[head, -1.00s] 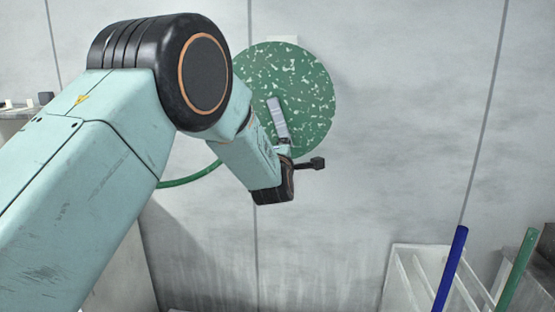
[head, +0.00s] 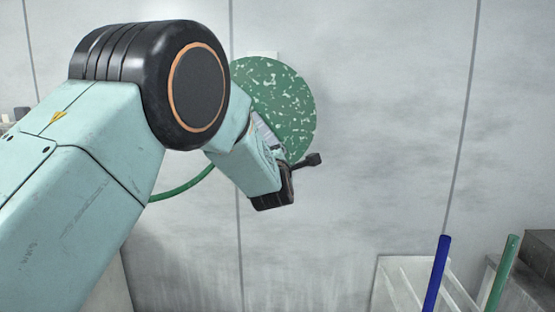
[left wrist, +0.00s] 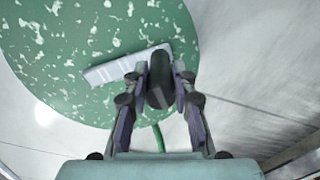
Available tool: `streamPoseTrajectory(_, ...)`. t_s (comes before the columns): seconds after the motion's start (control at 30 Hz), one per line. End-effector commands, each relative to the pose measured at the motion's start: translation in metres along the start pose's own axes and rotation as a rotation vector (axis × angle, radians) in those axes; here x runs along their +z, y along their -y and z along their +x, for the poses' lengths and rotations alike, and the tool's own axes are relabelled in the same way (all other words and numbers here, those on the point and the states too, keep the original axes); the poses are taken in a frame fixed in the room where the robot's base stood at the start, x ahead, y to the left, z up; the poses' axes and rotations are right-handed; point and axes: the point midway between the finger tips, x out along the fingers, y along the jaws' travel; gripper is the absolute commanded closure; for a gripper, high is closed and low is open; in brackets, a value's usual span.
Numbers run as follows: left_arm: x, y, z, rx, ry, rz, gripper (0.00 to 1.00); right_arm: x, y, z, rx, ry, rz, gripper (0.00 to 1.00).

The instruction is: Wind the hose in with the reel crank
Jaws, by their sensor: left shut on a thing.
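The hose reel (head: 290,95) is a round green disc with white speckles on the grey wall, partly hidden by my left arm. It fills the upper left of the left wrist view (left wrist: 60,55). Its pale flat crank arm (left wrist: 115,68) runs across the face to a dark crank handle (left wrist: 158,90). My left gripper (left wrist: 162,80) is shut on this handle, with fingers on both sides. In the head view my wrist hides most of the crank arm (head: 267,133). The green hose (head: 185,190) hangs in a curve below the reel, and shows behind the gripper (left wrist: 159,138). My right gripper is not in view.
A pale slotted rack (head: 400,275) stands at the lower right. A blue rod (head: 437,275) and a green rod (head: 502,272) rise there. The wall between the reel and the rack is bare.

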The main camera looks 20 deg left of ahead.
Motion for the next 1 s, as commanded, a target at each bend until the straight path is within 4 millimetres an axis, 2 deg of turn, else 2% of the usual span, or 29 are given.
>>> streamPoseTrajectory(0.17,0.002,-0.001,0.000,0.002,0.004,0.004,1.00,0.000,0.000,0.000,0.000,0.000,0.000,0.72)
streamPoseTrajectory(0.2,0.002,-0.001,0.000,0.002,0.004,0.004,0.72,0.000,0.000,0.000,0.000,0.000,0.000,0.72)
streamPoseTrajectory(0.43,0.001,-0.001,0.000,0.003,0.002,0.001,0.53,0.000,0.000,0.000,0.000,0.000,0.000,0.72)
streamPoseTrajectory(0.77,0.000,-0.001,-0.001,0.002,0.000,0.000,0.52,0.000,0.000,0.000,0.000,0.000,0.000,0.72)
streamPoseTrajectory(1.0,0.000,-0.001,-0.023,0.001,0.001,0.002,0.52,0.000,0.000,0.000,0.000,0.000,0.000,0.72)
